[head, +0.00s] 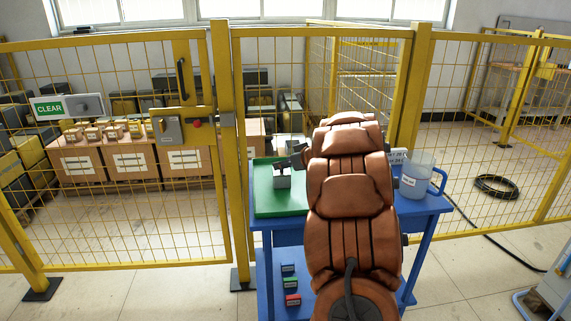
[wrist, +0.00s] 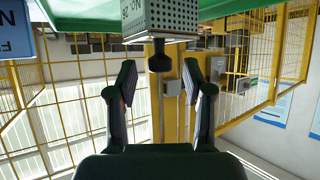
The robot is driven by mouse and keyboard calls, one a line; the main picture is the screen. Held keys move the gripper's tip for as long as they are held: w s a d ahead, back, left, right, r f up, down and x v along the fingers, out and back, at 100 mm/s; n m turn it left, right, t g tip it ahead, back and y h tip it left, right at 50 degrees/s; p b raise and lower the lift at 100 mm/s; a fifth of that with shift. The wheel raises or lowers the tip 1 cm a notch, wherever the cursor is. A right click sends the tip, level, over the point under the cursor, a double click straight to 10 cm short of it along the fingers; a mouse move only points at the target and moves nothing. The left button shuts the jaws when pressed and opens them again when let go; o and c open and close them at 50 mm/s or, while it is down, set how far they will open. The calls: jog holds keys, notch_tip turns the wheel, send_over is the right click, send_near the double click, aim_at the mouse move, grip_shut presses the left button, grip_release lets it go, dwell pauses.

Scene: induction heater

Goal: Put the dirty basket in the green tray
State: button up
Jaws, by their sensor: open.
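The basket (head: 283,181) is a small grey metal box, standing upright on the green tray (head: 268,206) on the blue cart. In the wrist view, which looks upside down, the perforated basket (wrist: 174,17) has a label and a dark knob-ended handle, with the green tray (wrist: 75,8) behind it. My gripper (wrist: 160,77) is open, and its fingertips are apart on either side of the line of the knob, with no visible contact. In the head view my arm hides the cart's middle, and my gripper (head: 297,158) shows only partly, just above the basket.
A yellow mesh fence (head: 110,225) stands close behind. A coiled black hose (head: 497,187) lies on the floor at right.

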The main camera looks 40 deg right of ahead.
jog(key=p+v, duration=0.2)
jog(key=v, duration=1)
jog(key=w+a+r+m+g+h, duration=0.2)
jog(key=w+a+r+m+h, duration=0.1)
jog(key=r+h, duration=0.45)
jog(key=s+a+f+g+y, duration=0.1)
jog(key=s+a+f+g, duration=0.2)
jog(key=s+a+f, duration=0.3)
jog(key=s+a+f+g+y, duration=0.1)
jog(key=s+a+f+g, duration=0.15)
jog(key=s+a, duration=0.45)
jog(key=s+a+f+g+y, duration=0.1)
jog(key=s+a+f+g, duration=0.15)
jog(key=a+f, duration=0.45)
jog(key=s+a+f+n+g+y, duration=0.2)
jog(key=s+a+g+y, duration=0.3)
jog(key=s+a, duration=1.3)
jog(key=shift+a+f+n, duration=0.25)
jog(key=shift+a+n, duration=0.55)
jog(key=shift+a, duration=0.35)
